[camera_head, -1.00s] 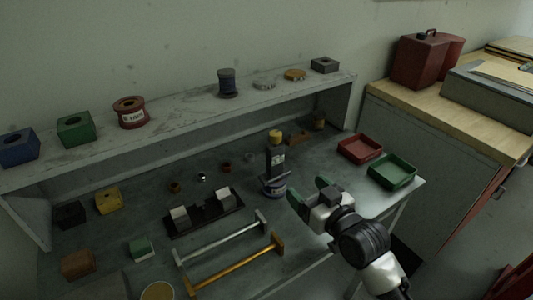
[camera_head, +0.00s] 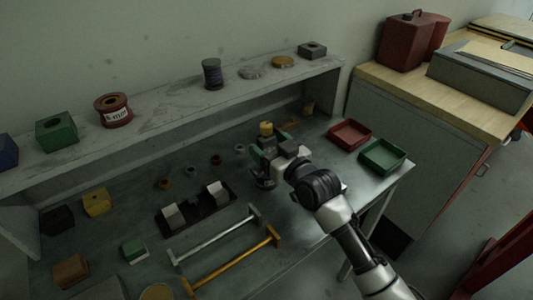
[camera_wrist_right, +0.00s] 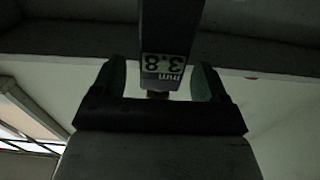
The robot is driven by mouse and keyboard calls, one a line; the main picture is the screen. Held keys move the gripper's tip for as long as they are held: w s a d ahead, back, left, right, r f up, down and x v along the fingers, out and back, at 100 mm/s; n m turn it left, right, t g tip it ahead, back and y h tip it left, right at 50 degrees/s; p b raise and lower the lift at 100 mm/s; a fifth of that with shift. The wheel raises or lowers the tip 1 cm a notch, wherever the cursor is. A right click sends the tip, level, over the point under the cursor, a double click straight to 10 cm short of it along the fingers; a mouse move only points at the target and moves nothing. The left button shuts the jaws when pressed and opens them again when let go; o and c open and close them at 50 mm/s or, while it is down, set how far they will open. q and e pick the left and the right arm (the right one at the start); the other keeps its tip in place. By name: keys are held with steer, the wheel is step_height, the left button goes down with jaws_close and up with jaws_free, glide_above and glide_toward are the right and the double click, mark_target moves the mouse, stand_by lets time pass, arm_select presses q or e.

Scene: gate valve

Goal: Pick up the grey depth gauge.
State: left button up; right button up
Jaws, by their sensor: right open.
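The grey depth gauge (camera_wrist_right: 170,42) stands between the two green-padded fingers of my right gripper (camera_wrist_right: 161,80) in the right wrist view. The gauge's dark upper body (camera_head: 267,141) and yellow top show above the gripper. A dark round part shows below the fingers; I cannot tell how it joins the gauge. My left gripper is not in view.
A silver bar (camera_head: 215,240) and an orange bar (camera_head: 232,264) lie on the bench left of my right arm. A black holder (camera_head: 205,207) with light blocks is behind them. Red (camera_head: 349,134) and green (camera_head: 382,156) trays stand right. A shelf (camera_head: 165,113) runs along the back.

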mark_target(269, 146)
steer(key=x, duration=0.2)
steer(key=shift+w+a, duration=0.45)
steer(key=shift+w, duration=0.1)
